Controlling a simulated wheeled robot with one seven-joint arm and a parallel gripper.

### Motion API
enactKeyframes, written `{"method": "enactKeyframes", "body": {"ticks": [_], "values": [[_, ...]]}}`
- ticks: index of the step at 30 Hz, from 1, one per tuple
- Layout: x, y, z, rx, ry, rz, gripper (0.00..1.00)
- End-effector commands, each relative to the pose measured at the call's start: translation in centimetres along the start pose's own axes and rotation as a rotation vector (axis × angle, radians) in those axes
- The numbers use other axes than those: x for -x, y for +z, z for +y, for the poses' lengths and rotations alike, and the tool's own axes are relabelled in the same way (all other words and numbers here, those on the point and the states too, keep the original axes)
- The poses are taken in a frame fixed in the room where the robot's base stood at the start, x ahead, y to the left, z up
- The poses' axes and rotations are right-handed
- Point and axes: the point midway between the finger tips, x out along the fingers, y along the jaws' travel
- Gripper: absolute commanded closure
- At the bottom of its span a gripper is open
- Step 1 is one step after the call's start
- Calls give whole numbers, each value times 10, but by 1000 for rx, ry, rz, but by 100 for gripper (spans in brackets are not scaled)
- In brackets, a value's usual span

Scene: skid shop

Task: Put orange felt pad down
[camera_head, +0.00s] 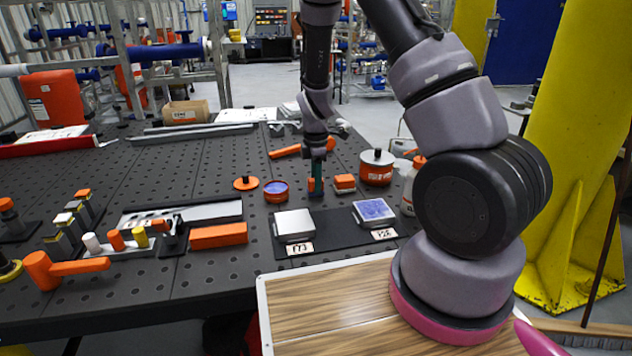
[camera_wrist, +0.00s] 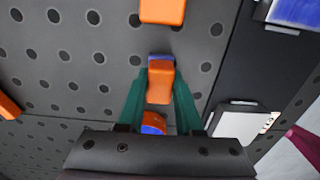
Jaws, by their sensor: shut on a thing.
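My gripper (camera_head: 316,187) points down over the dark perforated table, its teal fingers showing in both views. In the wrist view, my gripper (camera_wrist: 160,88) is shut on a small orange pad with a blue part, the orange felt pad (camera_wrist: 160,82). In the head view the fingers mostly hide the pad. It is at or just above the table top; I cannot tell whether it touches. A separate orange block (camera_head: 344,183) lies just right of my gripper and also shows at the top of the wrist view (camera_wrist: 162,10).
A round orange tin (camera_head: 277,196) stands close on the left. A black mat (camera_head: 333,239) in front bears a silver block (camera_head: 294,223) and a blue-topped block (camera_head: 374,210). An orange-and-white can (camera_head: 376,172) stands to the right. Bare table (camera_head: 215,165) lies to the left.

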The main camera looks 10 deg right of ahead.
Motion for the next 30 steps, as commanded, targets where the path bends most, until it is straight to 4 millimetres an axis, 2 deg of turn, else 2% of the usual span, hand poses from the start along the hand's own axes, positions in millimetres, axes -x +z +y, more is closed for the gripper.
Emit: {"method": "enactKeyframes", "body": {"ticks": [9,10,11,12,23,26,30], "values": [[-3,0,0,1,0,0,100],[-2,0,0,1,1,0,54],[-2,0,0,1,1,0,43],[-2,0,0,1,0,0,36],[2,-1,0,1,2,0,36],[13,-1,1,1,4,3,36],[41,-1,1,2,6,3,36]]}}
